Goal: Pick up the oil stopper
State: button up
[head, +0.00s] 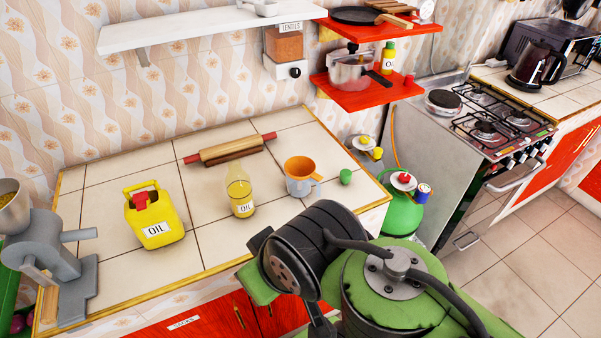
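A small green stopper-like piece (345,177) stands on the tiled counter (110,188), near its right end and right of an orange funnel in a cup (301,176). A clear bottle of yellow oil labelled OIL (240,195) stands left of the cup; its top looks uncovered. A yellow OIL can (155,220) with a red cap (141,200) stands further left. I cannot tell for sure which piece is the oil stopper. My green and black arm rises in front of the counter, near the green piece in the picture. My gripper's fingers do not show.
A rolling pin (230,149) lies at the back of the counter. A grey grinder (50,265) stands at the left end. Red shelves (345,97) hang above the right end. A green gas bottle (402,215) and a stove (485,120) stand right of the counter.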

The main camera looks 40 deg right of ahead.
aim_at(346, 175)
jog(key=l+z, duration=0.1)
jog(key=z, duration=0.65)
jog(key=i+l+z, duration=0.1)
jog(key=z, duration=0.7)
jog(key=j+u, duration=0.7)
jog(key=u, duration=0.15)
jog(key=k, duration=0.05)
